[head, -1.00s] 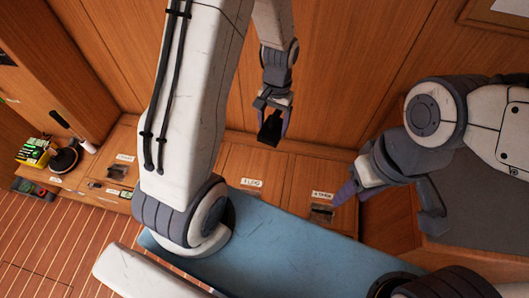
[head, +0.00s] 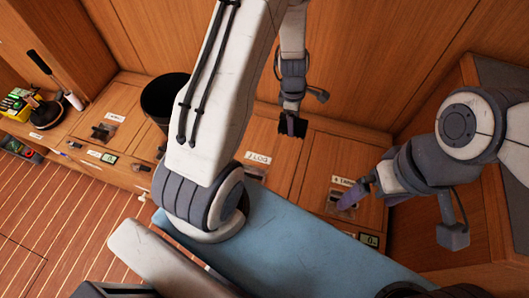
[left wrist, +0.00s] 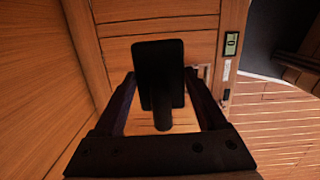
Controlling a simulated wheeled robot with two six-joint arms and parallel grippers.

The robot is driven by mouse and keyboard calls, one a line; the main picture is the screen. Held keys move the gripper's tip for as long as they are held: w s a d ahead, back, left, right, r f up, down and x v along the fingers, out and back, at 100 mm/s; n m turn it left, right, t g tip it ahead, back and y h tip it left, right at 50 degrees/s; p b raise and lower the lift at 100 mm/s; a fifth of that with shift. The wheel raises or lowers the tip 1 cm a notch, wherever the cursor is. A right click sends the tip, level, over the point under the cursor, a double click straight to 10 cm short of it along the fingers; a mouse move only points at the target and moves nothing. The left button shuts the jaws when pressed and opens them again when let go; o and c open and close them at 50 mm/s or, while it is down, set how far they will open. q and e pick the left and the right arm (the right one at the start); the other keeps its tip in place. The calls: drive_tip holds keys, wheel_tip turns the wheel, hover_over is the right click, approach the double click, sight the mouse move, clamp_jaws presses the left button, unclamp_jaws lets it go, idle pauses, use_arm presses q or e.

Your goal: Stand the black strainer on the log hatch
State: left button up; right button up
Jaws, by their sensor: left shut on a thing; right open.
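My left gripper (head: 291,124) is shut on a black thing (head: 298,131), which I take for the strainer. The left wrist view shows it between the fingers as a dark rectangular block (left wrist: 160,72) with a round stub. In the head view it appears over the back part of the log hatch (head: 278,150), a wooden lid with a "3 LOG" label. I cannot tell whether it touches the wood. My right gripper (head: 352,196) is open and seems empty near the fourth hatch's label; its fingers overlap in view.
A tall black bin (head: 163,92) stands on the bench left of my left arm. A round black-based tool (head: 43,113) and a green-yellow box (head: 15,103) are further left. A blue cushion (head: 270,240) lies in front. A wooden wall rises behind the hatches.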

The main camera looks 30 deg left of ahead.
use_arm(q)
wheel_tip(320, 180, down, 11)
drive_tip(key=a+n+b, duration=0.2)
drive_tip(key=n+b, duration=0.7)
drive_tip(key=b, duration=0.3)
hover_over(265, 141)
drive_tip(key=shift+t, duration=0.3)
drive_tip(key=f, duration=0.8)
drive_tip(key=shift+s+f, duration=0.15)
drive_tip(key=shift+s, duration=0.1)
wheel_tip(265, 141, down, 4)
drive_tip(key=shift+a+b, duration=0.15)
drive_tip(key=shift+b, duration=0.7)
use_arm(e)
wheel_tip(265, 141, down, 16)
use_arm(q)
drive_tip(key=shift+f, duration=0.2)
drive_tip(key=o, duration=1.5)
drive_tip(key=shift+o, duration=0.2)
